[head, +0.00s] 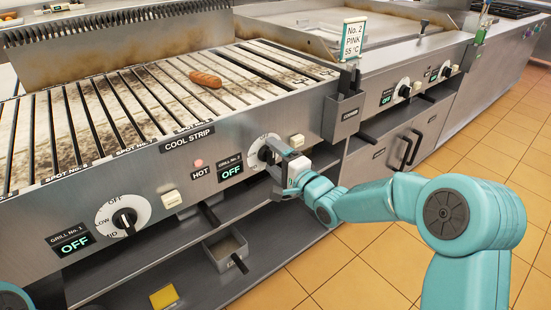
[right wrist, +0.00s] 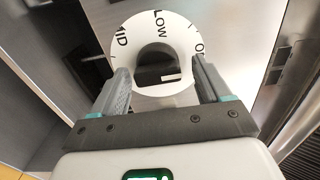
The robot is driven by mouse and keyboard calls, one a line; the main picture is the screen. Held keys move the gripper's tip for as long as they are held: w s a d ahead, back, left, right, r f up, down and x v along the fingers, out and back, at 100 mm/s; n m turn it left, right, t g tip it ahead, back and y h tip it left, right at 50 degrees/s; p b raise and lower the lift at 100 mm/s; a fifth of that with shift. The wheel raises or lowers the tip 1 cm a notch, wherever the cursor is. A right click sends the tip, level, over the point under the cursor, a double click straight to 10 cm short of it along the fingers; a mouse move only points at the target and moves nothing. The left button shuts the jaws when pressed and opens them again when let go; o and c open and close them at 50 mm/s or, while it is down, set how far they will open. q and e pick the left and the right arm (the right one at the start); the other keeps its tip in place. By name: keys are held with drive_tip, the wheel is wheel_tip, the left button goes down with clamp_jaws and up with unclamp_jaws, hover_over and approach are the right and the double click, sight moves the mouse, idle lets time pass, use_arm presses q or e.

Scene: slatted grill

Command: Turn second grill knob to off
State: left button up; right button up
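The second grill knob (head: 266,151) is on the front panel, partly hidden behind my right gripper (head: 282,163). In the right wrist view the knob is a black grip (right wrist: 157,66) on a white dial marked MID, LOW and a cut-off word starting with O. My right gripper (right wrist: 158,78) is open, with one finger on each side of the black grip and gaps on both sides. The Grill No. 2 display (head: 231,168) reads OFF. I cannot tell which mark the knob points to. My left gripper is not in view.
The Grill No. 1 knob (head: 124,219) and its OFF display (head: 73,241) are further left. A sausage (head: 205,79) lies on the slatted grill (head: 110,105). A grey holder (head: 342,116) juts out right of the knob. An open shelf (head: 200,270) lies below.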

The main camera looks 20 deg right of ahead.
drive_tip(key=p+v, duration=0.1)
drive_tip(key=v, duration=1.5)
drive_tip(key=shift+s, duration=0.2)
drive_tip(key=s+a+f+g, duration=0.2)
drive_tip(key=a+f+g, duration=0.3)
drive_tip(key=f, duration=0.6)
drive_tip(key=s+a+f+g, duration=0.2)
drive_tip(key=a+f, duration=0.4)
drive_tip(key=f, duration=0.5)
drive_tip(key=s+a+f+n+g+h, duration=0.2)
drive_tip(key=s+f+n+g, duration=0.85)
drive_tip(key=s, duration=0.65)
wheel_tip(320, 180, up, 18)
drive_tip(key=n+p, duration=0.1)
drive_tip(key=p, duration=1.9)
drive_tip(key=shift+s+d+n+t+p, duration=0.2)
drive_tip(key=shift+n+t+p, duration=0.15)
drive_tip(key=shift+t, duration=0.1)
